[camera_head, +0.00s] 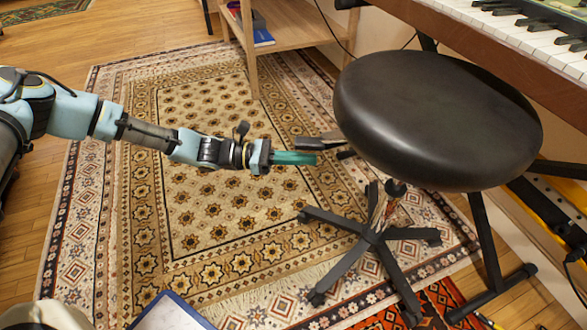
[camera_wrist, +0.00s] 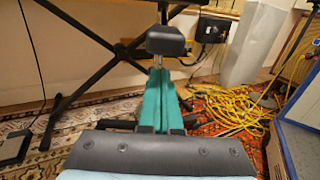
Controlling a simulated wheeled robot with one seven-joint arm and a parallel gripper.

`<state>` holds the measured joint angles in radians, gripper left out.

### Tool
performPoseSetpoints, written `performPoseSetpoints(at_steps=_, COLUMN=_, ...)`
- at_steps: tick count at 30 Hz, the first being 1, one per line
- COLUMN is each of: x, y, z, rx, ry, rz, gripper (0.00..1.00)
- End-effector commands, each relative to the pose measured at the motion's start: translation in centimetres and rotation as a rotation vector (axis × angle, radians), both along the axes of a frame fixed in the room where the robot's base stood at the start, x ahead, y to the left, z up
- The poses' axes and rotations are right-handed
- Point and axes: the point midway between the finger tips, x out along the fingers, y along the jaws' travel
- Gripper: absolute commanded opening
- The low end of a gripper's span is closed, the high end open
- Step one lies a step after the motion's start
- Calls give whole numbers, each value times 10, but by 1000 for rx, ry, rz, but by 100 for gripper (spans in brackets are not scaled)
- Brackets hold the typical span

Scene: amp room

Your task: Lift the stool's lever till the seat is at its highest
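The stool's round black seat (camera_head: 437,118) stands at the right in the head view, above a dark star-shaped base (camera_head: 372,236). A dark flat lever (camera_head: 318,142) sticks out to the left from under the seat. My gripper (camera_head: 296,158) points right, with its teal fingertips just below the lever in the picture. I cannot tell whether they touch. In the wrist view the teal fingers (camera_wrist: 158,98) lie together with nothing visible between them. A dark block (camera_wrist: 166,40) on a thin metal stem shows past the tips. I cannot tell whether it is the lever's handle.
A keyboard (camera_head: 520,30) on a black stand is close behind and right of the seat. A wooden shelf (camera_head: 285,28) stands at the back. A patterned rug (camera_head: 215,210) covers the floor. Yellow cable (camera_wrist: 230,108) and a blue-edged case (camera_wrist: 296,150) lie at the right in the wrist view.

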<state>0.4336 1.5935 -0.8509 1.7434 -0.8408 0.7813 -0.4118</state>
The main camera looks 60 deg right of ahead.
Motion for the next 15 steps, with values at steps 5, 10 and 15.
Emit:
performPoseSetpoints(at_steps=5, x=6, y=3, z=0, rx=-1, ry=0, rz=1, gripper=0)
performPoseSetpoints(at_steps=10, x=21, y=11, z=0, rx=0, ry=-1, rz=2, gripper=0)
performPoseSetpoints(at_steps=15, x=35, y=19, z=0, rx=-1, ry=-2, rz=1, gripper=0)
